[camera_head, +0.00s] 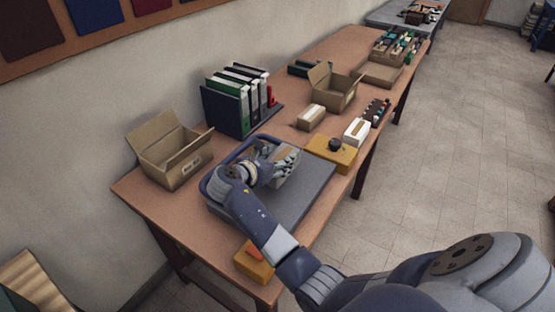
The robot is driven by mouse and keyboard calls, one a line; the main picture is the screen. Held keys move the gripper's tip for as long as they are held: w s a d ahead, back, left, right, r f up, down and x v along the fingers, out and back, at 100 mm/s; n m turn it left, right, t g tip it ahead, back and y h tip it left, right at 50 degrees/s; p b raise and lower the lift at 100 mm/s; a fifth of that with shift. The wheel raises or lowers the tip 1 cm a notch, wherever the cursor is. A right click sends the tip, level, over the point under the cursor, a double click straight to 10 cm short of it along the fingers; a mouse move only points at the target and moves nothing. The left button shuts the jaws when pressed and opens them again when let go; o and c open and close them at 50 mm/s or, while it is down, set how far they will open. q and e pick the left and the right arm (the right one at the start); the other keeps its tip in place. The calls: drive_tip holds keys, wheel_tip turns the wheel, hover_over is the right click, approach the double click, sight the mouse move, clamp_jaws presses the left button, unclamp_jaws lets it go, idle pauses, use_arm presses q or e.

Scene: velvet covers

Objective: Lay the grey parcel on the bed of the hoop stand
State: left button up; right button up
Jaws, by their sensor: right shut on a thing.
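The hoop stand has a flat grey bed (313,190) and a dark blue hoop (243,146) at its left end, on the wooden table. My right arm reaches over the stand from the lower right. My right gripper (281,160) is at the hoop's right side, shut on the grey parcel (287,176). The gripper and wrist hide part of the parcel and hoop. I cannot tell whether the parcel touches the bed. My left gripper is not in view.
An open carton (170,155) stands left of the stand, with binders (238,100) behind. Yellow blocks (331,152) (252,264) sit at the stand's right and front. A white box (356,131), a small carton (311,117) and another open carton (334,93) stand farther right.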

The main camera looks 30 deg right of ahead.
drive_tip(key=shift+f+b, duration=1)
drive_tip(key=shift+b, duration=0.15)
drive_tip(key=shift+f, duration=1.55)
drive_tip(key=o, duration=1.5)
drive_tip(key=shift+f, duration=0.1)
